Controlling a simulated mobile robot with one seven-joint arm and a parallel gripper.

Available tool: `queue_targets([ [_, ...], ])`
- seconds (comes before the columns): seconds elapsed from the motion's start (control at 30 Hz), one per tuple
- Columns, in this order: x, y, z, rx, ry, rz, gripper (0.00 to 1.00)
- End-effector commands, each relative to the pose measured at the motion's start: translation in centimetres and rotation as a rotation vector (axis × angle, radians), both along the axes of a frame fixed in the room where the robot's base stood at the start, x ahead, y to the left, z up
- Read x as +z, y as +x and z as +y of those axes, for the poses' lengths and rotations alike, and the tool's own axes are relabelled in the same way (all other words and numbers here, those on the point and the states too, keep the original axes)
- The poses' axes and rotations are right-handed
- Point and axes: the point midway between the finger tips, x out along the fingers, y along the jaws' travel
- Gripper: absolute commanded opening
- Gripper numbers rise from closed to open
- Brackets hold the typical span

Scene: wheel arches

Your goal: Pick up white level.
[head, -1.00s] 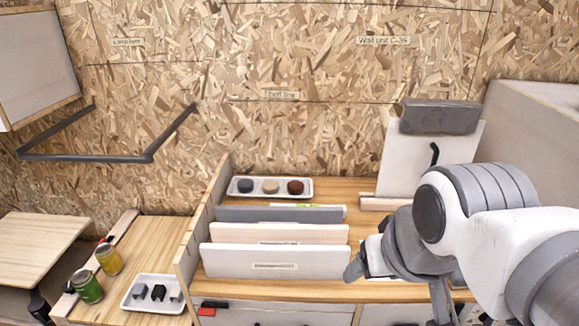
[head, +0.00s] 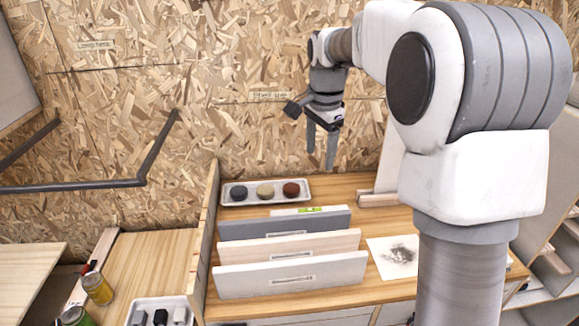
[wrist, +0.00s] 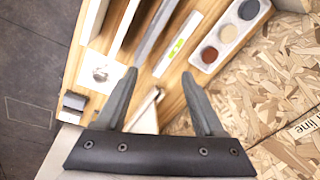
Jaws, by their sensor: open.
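The wrist view shows the level (wrist: 178,45) as a white bar with a green vial, lying between the grey panel and the tray of discs. My gripper (head: 321,158) hangs above the back of the bench, fingers down, apart from the level. Its fingers (wrist: 160,73) are spread and nothing is between them.
Upright panels, one grey (head: 270,228) and two paler (head: 290,275), stand in front of the level. A tray of three discs (head: 262,202) sits behind it, near the chipboard wall (head: 230,100). A white sheet with a dark smudge (head: 396,243) lies to the right.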

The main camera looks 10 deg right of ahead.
Motion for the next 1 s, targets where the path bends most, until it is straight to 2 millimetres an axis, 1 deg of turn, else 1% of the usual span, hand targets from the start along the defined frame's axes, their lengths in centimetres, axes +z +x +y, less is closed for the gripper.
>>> queue_targets([
  [0.03, -1.1, 1.6, 0.0, -0.055, 0.009, 0.023, 0.70],
  [0.1, -2.6, 3.5, 0.1, -0.137, 0.020, 0.048, 0.70],
  [0.2, -4.8, 5.8, 0.1, -0.250, 0.033, 0.080, 0.70],
  [0.3, -6.8, 7.6, 0.1, -0.344, 0.041, 0.106, 0.70],
  [0.4, -8.4, 8.7, 0.1, -0.413, 0.045, 0.125, 0.70],
  [0.5, -9.4, 9.3, 0.1, -0.457, 0.046, 0.136, 0.70],
  [0.57, -9.9, 9.4, 0.0, -0.471, 0.047, 0.139, 0.70],
  [0.67, -11.2, 9.5, 0.0, -0.480, 0.046, 0.145, 0.70],
  [0.77, -13.2, 9.5, -0.1, -0.480, 0.046, 0.145, 0.70],
  [1.0, -18.4, 9.5, 0.0, -0.478, 0.046, 0.145, 0.70],
])
